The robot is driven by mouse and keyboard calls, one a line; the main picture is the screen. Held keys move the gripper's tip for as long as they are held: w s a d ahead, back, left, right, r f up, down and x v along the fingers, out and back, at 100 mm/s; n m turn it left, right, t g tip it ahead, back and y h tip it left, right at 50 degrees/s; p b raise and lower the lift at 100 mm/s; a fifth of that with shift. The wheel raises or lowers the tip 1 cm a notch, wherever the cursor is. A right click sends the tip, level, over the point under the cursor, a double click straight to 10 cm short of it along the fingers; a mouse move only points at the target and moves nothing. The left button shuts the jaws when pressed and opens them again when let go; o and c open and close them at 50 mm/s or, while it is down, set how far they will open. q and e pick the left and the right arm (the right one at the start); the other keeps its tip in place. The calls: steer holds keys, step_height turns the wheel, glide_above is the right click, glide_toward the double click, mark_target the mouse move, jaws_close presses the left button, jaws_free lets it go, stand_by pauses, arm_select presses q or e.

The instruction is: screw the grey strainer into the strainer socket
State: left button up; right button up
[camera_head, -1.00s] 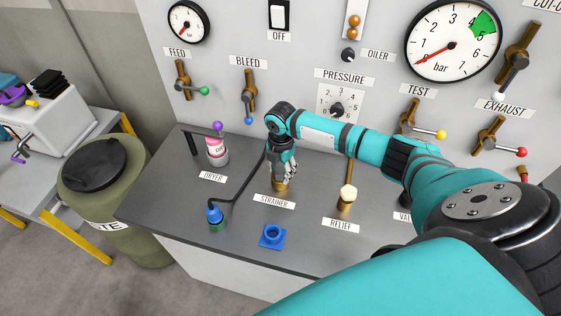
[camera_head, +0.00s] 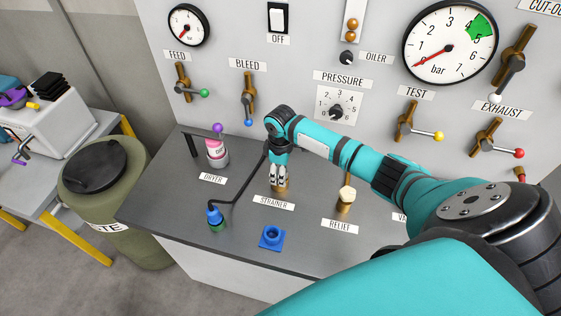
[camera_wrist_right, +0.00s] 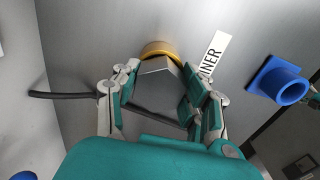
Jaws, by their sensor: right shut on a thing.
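My right gripper (camera_head: 279,182) points down over the brass strainer socket (camera_head: 280,187) behind the STRAINER label. In the right wrist view, its fingers (camera_wrist_right: 160,98) are shut on the grey strainer (camera_wrist_right: 158,84), a hexagonal body. The strainer's far end meets the golden ring of the socket (camera_wrist_right: 157,46). It looks in line with the socket, but I cannot tell how deep it sits. In the head view the fingers hide the strainer. My left gripper is not in view.
A blue square fitting (camera_head: 272,237) lies at the bench front. The dryer canister (camera_head: 217,150) and the relief valve (camera_head: 346,198) flank the socket. The gauge panel rises behind.

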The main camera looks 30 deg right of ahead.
steer(key=o, duration=1)
steer(key=shift+d+f, duration=0.15)
steer(key=n, duration=0.3)
steer(key=shift+n, duration=0.4)
steer(key=n, duration=0.8)
steer(key=shift+b, duration=0.35)
steer(key=n, duration=0.3)
steer(key=shift+c, duration=0.6)
